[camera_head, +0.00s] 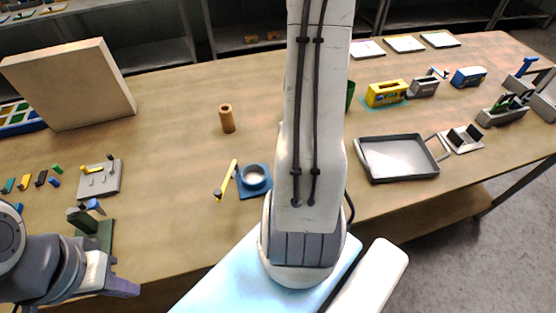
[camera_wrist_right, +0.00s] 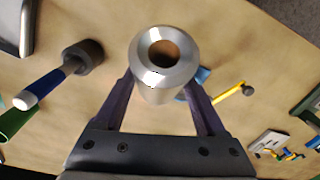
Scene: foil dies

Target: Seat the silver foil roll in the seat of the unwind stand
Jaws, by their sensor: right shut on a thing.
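The silver foil roll (camera_wrist_right: 164,62), a short shiny cylinder with a round hole, is between the fingers of my right gripper (camera_wrist_right: 162,88) in the right wrist view, which is shut on it. A blue square base with a round pale seat (camera_head: 254,181), which looks like the unwind stand, is on the table left of my right arm. In the wrist view the blue stand (camera_wrist_right: 203,75) is mostly hidden behind the roll. In the head view the right gripper and roll are hidden by my arm. My left gripper (camera_head: 122,288) is low at the left; its opening is unclear.
A yellow-handled tool (camera_head: 227,180) lies beside the blue stand. A brown roll (camera_head: 227,118) stands further back. A blue-handled tool with a dark head (camera_wrist_right: 62,73) shows in the wrist view.

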